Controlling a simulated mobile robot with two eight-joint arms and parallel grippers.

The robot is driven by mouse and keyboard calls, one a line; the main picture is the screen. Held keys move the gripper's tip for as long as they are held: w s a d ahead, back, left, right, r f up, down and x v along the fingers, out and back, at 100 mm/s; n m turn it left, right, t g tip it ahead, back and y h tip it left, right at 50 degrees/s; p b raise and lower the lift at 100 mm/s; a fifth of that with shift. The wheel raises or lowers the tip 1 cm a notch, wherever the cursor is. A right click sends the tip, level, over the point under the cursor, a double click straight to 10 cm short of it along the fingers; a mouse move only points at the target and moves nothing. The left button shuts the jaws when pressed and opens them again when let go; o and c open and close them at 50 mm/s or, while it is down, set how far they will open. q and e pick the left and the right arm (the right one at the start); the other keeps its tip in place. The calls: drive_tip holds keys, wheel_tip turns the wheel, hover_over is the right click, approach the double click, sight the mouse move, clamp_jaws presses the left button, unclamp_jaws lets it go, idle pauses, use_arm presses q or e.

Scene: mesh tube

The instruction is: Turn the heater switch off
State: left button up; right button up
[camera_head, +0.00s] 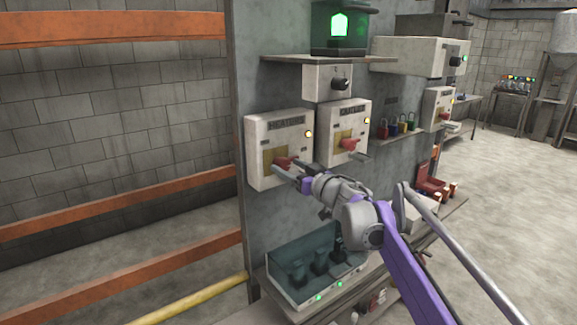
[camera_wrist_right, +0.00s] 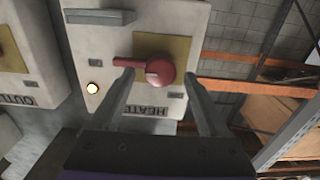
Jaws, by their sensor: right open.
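The heater box (camera_head: 262,135) is a white panel on the grey wall, with lettering across its top and a lit yellow lamp. Its red switch (camera_head: 281,162) sits on a yellow-brown plate. In the right wrist view the box appears upside down, and the red switch (camera_wrist_right: 160,70) has a round knob with a lever pointing left. My right gripper (camera_head: 288,170) is open in front of the switch. In the wrist view its fingers (camera_wrist_right: 159,80) lie on either side of the round knob, the left one near the lever; whether they touch it is unclear. My left gripper is not in view.
A similar box with a red switch (camera_head: 348,145) stands close on the right. A small box with a black knob (camera_head: 341,84) and a shelf (camera_head: 300,60) with a green lamp (camera_head: 339,25) are above.

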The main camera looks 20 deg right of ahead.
drive_tip(key=shift+w+a, duration=0.1)
drive_tip(key=shift+w, duration=0.15)
clamp_jaws()
